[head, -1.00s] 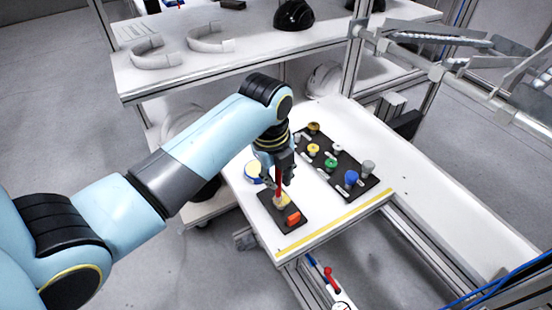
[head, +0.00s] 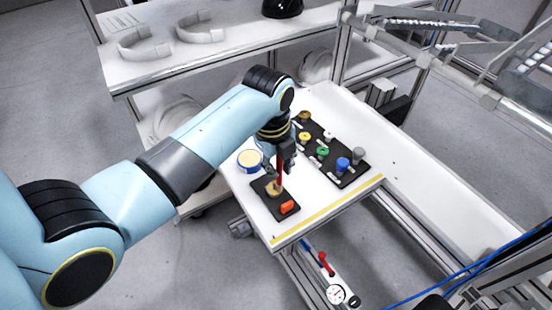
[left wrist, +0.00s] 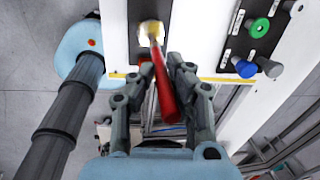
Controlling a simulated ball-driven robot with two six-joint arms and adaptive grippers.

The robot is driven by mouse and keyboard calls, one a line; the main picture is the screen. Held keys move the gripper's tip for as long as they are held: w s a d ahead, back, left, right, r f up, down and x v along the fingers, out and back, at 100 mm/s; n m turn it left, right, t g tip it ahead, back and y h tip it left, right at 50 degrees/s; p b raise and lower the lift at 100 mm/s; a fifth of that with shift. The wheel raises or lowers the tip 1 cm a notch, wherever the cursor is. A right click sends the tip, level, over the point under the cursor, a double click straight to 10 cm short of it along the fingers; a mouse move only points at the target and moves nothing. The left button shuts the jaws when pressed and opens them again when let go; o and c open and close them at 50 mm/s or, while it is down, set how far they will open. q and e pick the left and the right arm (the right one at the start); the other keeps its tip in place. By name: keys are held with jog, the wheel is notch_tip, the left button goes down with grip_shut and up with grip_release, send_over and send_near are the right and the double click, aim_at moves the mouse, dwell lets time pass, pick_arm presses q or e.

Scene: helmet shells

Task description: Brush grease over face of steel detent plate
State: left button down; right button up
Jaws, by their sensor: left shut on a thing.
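My left gripper (head: 281,163) is shut on a red-handled brush (head: 279,172) above the small dark mat (head: 262,186). In the left wrist view, the brush (left wrist: 166,92) stands between the fingers (left wrist: 160,66), its pale yellow head pointing away from me. The brush head is down at a tan, roundish patch (head: 271,189) on the mat. This may be the detent plate, but the brush covers part of it, and I cannot tell whether they touch. An open round tin (head: 250,160) with pale yellow content and a blue side stands beside the gripper. My right gripper is not in view.
An orange block (head: 288,207) lies on the mat near the table's front edge, marked by a yellow strip (head: 325,212). A longer dark board (head: 335,170) with several coloured knobs lies to the right. A shelf (head: 200,60) with curved white pieces stands behind.

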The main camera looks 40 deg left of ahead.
pick_arm(q)
jog(key=shift+w+a, duration=0.2)
jog(key=shift+w, duration=0.2)
jog(key=shift+w+a, duration=0.35)
jog(key=shift+a, duration=0.1)
jog(key=shift+a, duration=0.35)
jog(key=shift+s+a, duration=0.2)
jog(key=shift+a, duration=0.05)
jog(key=shift+s+a, duration=0.1)
jog(key=shift+s, duration=0.05)
jog(key=shift+s+a, duration=0.1)
jog(key=shift+s, duration=0.15)
